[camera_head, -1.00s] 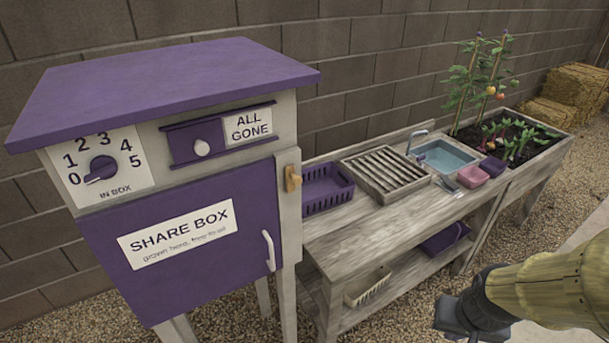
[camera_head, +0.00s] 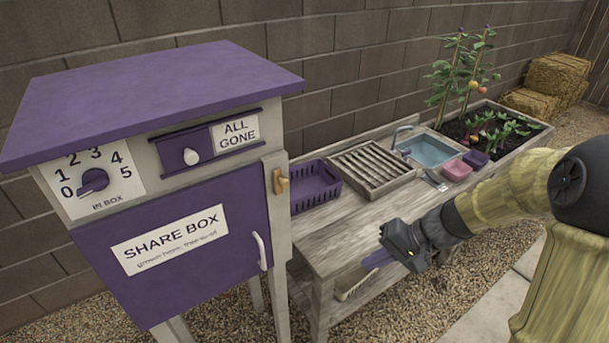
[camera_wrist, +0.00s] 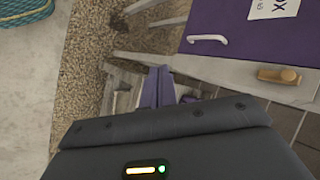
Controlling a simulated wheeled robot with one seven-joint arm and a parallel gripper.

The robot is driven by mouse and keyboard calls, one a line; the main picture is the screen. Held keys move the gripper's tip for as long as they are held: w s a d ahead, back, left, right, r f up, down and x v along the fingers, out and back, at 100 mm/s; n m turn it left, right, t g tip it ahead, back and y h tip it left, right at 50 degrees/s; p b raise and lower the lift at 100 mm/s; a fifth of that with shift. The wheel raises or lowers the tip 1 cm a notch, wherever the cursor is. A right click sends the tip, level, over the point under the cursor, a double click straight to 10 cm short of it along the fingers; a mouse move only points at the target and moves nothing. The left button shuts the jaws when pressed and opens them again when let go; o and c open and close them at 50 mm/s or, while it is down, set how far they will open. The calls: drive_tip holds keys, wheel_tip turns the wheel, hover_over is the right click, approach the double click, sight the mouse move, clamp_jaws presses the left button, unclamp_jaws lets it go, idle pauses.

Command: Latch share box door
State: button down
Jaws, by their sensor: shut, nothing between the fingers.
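The share box (camera_head: 165,95) stands at the left in the head view, with a purple roof. Its purple door (camera_head: 190,245) looks closed, with a white handle (camera_head: 262,250) near its right edge. The wooden latch (camera_head: 280,181) sits upright on the pale frame right of the door. In the wrist view the latch (camera_wrist: 280,75), the handle (camera_wrist: 207,39) and the door (camera_wrist: 232,30) show at upper right. My gripper (camera_head: 378,259) is shut and empty in front of the bench, right of the box and apart from it. Its fingers also show in the wrist view (camera_wrist: 158,85).
A wooden bench (camera_head: 340,245) right of the box holds a purple basket (camera_head: 315,187), a slatted rack (camera_head: 372,166) and a basin (camera_head: 430,150). A planter (camera_head: 500,150) stands beyond. Gravel (camera_head: 450,290) lies in front.

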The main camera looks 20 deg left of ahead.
drive_tip(key=w+a+r+t+y+p, duration=0.1)
drive_tip(key=w+a+r+y, duration=0.1)
drive_tip(key=w+r+y, duration=0.2)
drive_tip(key=w+a+r+t+y, duration=0.1)
drive_tip(key=w+a+r+y, duration=0.2)
drive_tip(key=w+r, duration=0.4)
drive_tip(key=shift+w+a+y+p, duration=0.3)
drive_tip(key=shift+w+y, duration=0.2)
drive_tip(key=shift+y, duration=0.3)
drive_tip(key=p, duration=0.5)
approach(282, 178)
drive_tip(key=w+a, duration=0.2)
drive_tip(key=w, duration=0.1)
drive_tip(key=shift+s+a+f+p, duration=0.2)
drive_tip(key=shift+s+a+p, duration=0.2)
drive_tip(key=shift+s+a, duration=0.25)
drive_tip(key=shift+s+a+f+p, duration=0.2)
drive_tip(key=shift+s+a+p, duration=0.2)
drive_tip(key=shift+s+a, duration=0.15)
drive_tip(key=shift+n, duration=0.3)
